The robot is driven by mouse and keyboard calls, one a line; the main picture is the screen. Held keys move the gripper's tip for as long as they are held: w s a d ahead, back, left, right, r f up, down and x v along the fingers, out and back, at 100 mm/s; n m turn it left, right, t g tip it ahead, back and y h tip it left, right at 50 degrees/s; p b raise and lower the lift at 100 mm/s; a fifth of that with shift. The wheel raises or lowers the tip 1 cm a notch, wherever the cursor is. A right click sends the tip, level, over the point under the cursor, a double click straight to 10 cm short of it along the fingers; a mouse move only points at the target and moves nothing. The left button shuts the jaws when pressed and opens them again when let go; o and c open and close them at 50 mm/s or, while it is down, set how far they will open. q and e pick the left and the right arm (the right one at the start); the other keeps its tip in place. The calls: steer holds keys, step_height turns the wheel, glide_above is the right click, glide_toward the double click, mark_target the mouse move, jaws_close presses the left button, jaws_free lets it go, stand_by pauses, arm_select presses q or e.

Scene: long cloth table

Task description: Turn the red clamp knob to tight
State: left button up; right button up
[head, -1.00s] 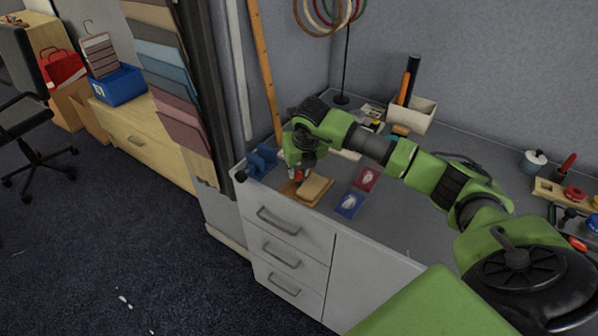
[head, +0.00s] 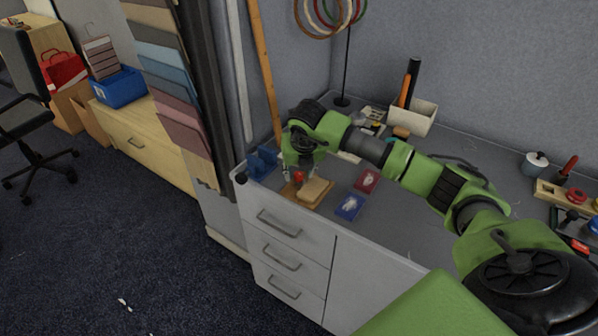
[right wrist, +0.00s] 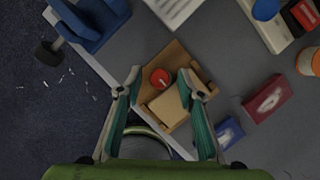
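The red clamp knob (right wrist: 160,78) sits on a small wooden board (right wrist: 178,58) beside a tan block (right wrist: 166,108), near the left front of the grey bench; in the head view the knob (head: 299,176) is partly hidden by my gripper. My right gripper (right wrist: 160,84) is open above the board, its fingers spread on either side of the knob and block in the right wrist view, apart from the knob. In the head view the right gripper (head: 299,168) hangs just over the knob. My left gripper is in neither view.
A blue vise-like piece (head: 262,162) stands at the bench corner, left of the board. Red (head: 367,180) and blue (head: 349,207) boxes lie to its right. A holder with tubes (head: 410,117) stands behind. The bench's middle is mostly clear.

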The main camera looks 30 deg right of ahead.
steer(key=v, duration=1.2)
stand_by(0.3)
